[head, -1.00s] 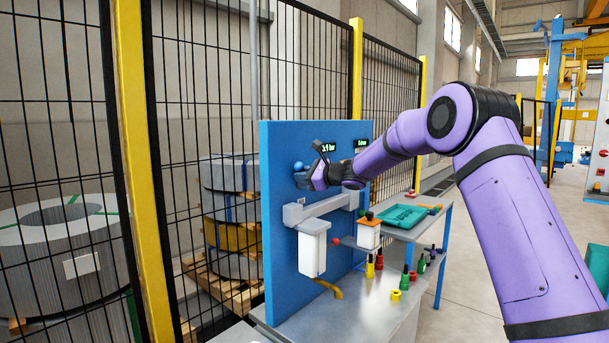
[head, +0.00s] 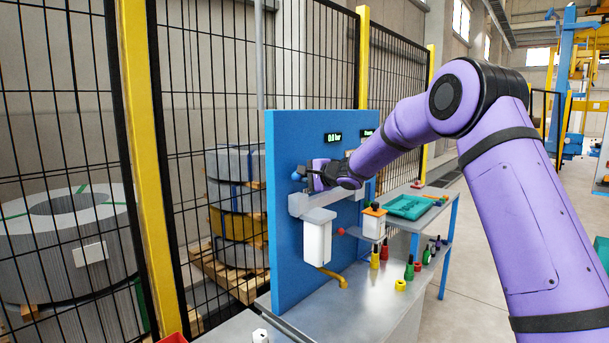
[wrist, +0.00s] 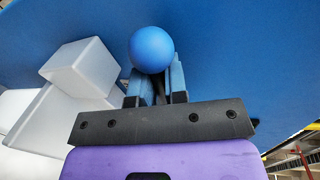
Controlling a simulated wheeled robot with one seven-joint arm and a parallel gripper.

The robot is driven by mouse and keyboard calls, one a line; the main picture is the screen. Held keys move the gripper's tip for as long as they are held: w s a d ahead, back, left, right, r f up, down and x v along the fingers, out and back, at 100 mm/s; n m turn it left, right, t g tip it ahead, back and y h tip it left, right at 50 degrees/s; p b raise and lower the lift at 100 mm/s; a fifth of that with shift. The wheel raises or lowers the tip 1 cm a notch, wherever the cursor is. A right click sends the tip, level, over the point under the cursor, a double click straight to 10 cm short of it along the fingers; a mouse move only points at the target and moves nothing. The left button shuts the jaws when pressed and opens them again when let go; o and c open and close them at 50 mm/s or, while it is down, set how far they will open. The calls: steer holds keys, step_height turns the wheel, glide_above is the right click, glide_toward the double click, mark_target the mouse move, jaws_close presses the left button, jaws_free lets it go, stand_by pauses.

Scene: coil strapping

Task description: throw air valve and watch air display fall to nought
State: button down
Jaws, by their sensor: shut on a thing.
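A blue panel (head: 290,250) stands upright on the bench. On it a small display (head: 333,137) with green figures appears to read 0.0 bar. The air valve's blue ball knob (head: 297,174) shows at the left of my gripper (head: 308,174). In the wrist view the blue ball (wrist: 151,49) sits at the fingertips of my gripper (wrist: 157,80), with the two fingers close on either side below it. My gripper is shut on the valve handle. The lever under the ball is mostly hidden by the fingers.
A white unit (head: 317,240) hangs on a grey rail just below my gripper; its pale block (wrist: 82,67) lies close left in the wrist view. A second display (head: 367,133) is partly hidden by my arm. Bottles and a green tray (head: 410,207) stand to the right.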

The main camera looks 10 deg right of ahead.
steer(key=shift+s+a+f+n, duration=0.25)
steer(key=shift+a+n, duration=0.3)
steer(key=shift+n, duration=0.15)
steer(key=shift+f, duration=0.25)
steer(key=c, duration=1.3)
jaws_free()
steer(key=o, duration=0.3)
steer(key=shift+s+r, duration=0.1)
steer(key=shift+o, duration=0.2)
steer(key=shift+a, duration=0.15)
steer(key=shift+d, duration=0.3)
steer(key=v, duration=1)
steer(key=shift+s, duration=0.35)
